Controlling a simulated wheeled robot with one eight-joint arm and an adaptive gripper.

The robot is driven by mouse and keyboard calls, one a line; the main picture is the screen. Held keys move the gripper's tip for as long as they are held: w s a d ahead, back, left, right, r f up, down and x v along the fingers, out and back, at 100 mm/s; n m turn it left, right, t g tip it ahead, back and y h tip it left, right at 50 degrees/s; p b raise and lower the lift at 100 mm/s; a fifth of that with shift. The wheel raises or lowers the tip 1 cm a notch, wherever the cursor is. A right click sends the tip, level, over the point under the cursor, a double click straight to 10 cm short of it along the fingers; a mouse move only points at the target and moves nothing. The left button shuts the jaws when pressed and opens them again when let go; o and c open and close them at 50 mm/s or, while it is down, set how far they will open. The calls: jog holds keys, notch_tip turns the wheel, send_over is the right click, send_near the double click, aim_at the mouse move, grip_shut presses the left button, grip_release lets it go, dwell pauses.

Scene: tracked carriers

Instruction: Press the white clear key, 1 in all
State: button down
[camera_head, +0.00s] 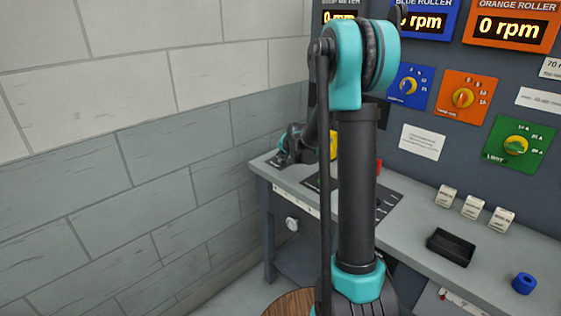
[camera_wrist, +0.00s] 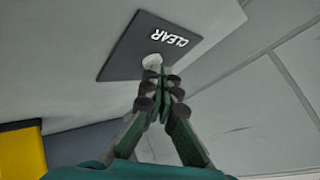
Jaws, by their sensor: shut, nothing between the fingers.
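The white clear key (camera_wrist: 152,61) is a small round button on a dark plate (camera_wrist: 125,55) lettered CLEAR in the wrist view. My gripper (camera_wrist: 158,78) is shut and empty, with its fingertips right at the key's lower edge in the picture. The fingers cover part of the key, and I cannot tell whether they touch it or hover just above. In the head view my gripper (camera_head: 284,158) is small, at the far left end of the grey bench (camera_head: 412,212); the key cannot be made out there.
A block wall (camera_head: 150,160) stands close to the left of the bench. White blocks (camera_head: 473,207), a black tray (camera_head: 451,247) and a blue ring (camera_head: 524,283) are on the bench at right. Blue, orange and green (camera_head: 518,142) dial panels are on the upright board behind.

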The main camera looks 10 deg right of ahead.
jog(key=shift+r, duration=0.65)
jog(key=shift+r, duration=2.5)
jog(key=s+d+f+n+g, duration=0.1)
jog(key=s+f, duration=0.3)
jog(key=s, duration=0.9)
jog(key=s+d+f+n+g+h, duration=0.1)
jog(key=s+f+n+g, duration=0.1)
jog(key=s, duration=1.2)
jog(key=s+d+f+n+g+h, duration=0.1)
jog(key=s+f, duration=0.5)
jog(key=s, duration=0.8)
jog(key=d+n, duration=0.1)
jog(key=n, duration=0.1)
jog(key=shift+f+n+g, duration=0.15)
jog(key=shift+n+g, duration=0.15)
jog(key=shift+g, duration=0.1)
jog(key=shift+a, duration=0.1)
